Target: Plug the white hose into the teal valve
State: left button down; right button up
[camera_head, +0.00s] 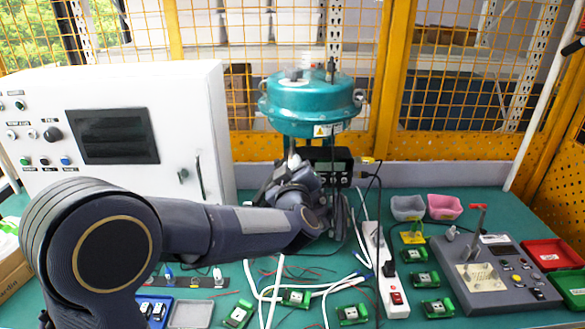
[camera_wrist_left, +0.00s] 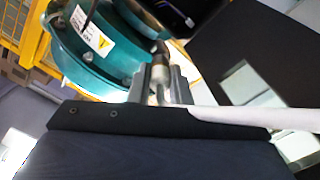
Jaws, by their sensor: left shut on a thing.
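The teal valve (camera_head: 312,103) stands at the back middle of the bench, its round body above a dark positioner box (camera_head: 330,160). In the left wrist view the valve (camera_wrist_left: 95,45) fills the upper left. My left gripper (camera_head: 291,166) is just below the valve's body, in front of the positioner. In the left wrist view the gripper (camera_wrist_left: 162,80) is shut on the white hose (camera_wrist_left: 250,115) near its metal end. That end lies close beside the valve; I cannot tell whether it touches or is seated. My right gripper is out of view.
A white control cabinet (camera_head: 125,125) stands at the left. A power strip (camera_head: 385,270), loose white cables and several green circuit boards lie at the front. A yellow mesh fence closes the back.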

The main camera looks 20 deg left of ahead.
pick_arm(q)
jog(key=shift+w+a, duration=0.1)
jog(key=shift+w, duration=0.1)
jog(key=c, duration=1.3)
grip_release()
jog(key=shift+o, duration=0.2)
jog(key=s+a+f+m+g+h, duration=0.1)
jog(key=s+f+m+g+h, duration=0.2)
jog(key=s, duration=0.9)
jog(key=s+a+f+m+g+h+b, duration=0.1)
jog(key=s+f+m+g+h, duration=0.2)
jog(key=s, duration=1)
jog(key=s+a+f+m+g+h, duration=0.1)
jog(key=s+f+m+g+h, duration=0.1)
jog(key=s+f+g, duration=0.3)
jog(key=s+f+m, duration=0.1)
jog(key=s+f, duration=0.3)
jog(key=s, duration=0.3)
jog(key=shift+s+g+h, duration=0.15)
jog(key=shift+g+h, duration=0.25)
